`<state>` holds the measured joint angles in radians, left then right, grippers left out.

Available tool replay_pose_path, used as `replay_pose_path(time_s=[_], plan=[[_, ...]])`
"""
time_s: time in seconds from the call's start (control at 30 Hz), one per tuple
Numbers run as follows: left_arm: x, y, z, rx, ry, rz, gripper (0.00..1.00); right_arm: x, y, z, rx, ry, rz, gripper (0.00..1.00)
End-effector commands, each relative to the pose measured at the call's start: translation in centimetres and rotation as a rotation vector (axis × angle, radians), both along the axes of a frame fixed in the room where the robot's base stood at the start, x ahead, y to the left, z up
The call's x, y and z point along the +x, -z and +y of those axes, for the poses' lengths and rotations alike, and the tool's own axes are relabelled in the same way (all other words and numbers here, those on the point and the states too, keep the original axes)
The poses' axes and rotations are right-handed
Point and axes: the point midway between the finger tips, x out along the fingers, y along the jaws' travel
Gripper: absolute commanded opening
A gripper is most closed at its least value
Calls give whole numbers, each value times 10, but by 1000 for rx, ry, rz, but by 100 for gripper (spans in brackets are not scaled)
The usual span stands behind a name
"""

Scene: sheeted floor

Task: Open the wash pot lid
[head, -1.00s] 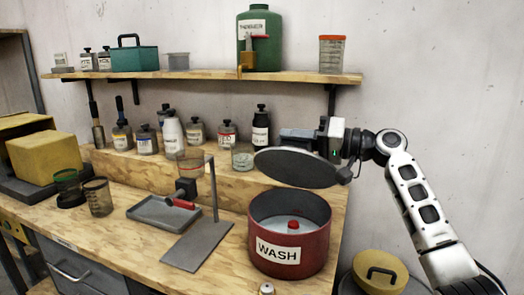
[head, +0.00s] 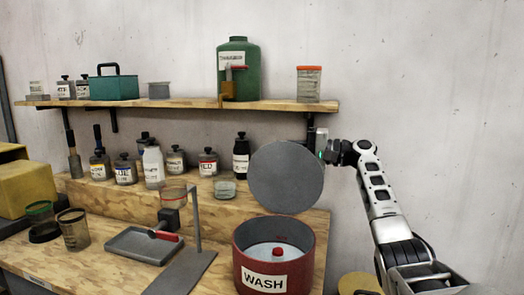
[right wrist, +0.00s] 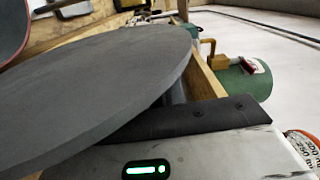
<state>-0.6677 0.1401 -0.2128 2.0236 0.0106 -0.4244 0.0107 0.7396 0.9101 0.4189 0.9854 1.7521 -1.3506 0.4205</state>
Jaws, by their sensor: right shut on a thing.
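The red wash pot (head: 310,262), labelled WASH, stands on the right end of the wooden bench. Its top is open and a small red knob (head: 278,251) shows inside. The round grey lid (head: 286,178) stands steeply tilted above and behind the pot, clear of its rim. My right gripper (head: 326,157) is shut on the lid at its upper right edge; the fingertips are partly hidden. In the right wrist view the lid (right wrist: 95,85) fills the left and middle. My left gripper is not in view.
Several labelled bottles (head: 152,166) stand on the raised step behind. A grey tray (head: 143,243) and a metal stand (head: 196,225) are left of the pot. A shelf (head: 180,103) above holds a green jug (head: 238,72). A yellow lid (head: 358,284) shows low at right.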

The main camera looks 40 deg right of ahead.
Motion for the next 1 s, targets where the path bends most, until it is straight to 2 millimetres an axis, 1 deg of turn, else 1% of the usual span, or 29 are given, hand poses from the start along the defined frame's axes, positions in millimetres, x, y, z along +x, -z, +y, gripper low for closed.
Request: replay_pose_path(time_s=[0.03, 0.17, 0.53, 0.57, 0.6, 0.63, 0.87, 1.0], plan=[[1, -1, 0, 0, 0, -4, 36, -3, 1, -6, 8, 12, 5, 0], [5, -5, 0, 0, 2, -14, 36, -6, 1, -12, 18, 19, 9, 0], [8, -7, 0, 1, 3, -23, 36, -5, 2, -12, 18, 19, 12, 0], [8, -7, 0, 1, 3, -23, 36, -5, 2, -12, 18, 19, 12, 21], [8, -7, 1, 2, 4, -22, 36, -5, 2, -11, 18, 18, 12, 32], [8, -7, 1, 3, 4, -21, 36, -5, 2, -11, 18, 18, 12, 34], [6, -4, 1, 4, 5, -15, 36, -5, 2, -10, 18, 15, 12, 34], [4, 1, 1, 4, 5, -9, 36, -10, 3, -14, 17, 16, 12, 34]])
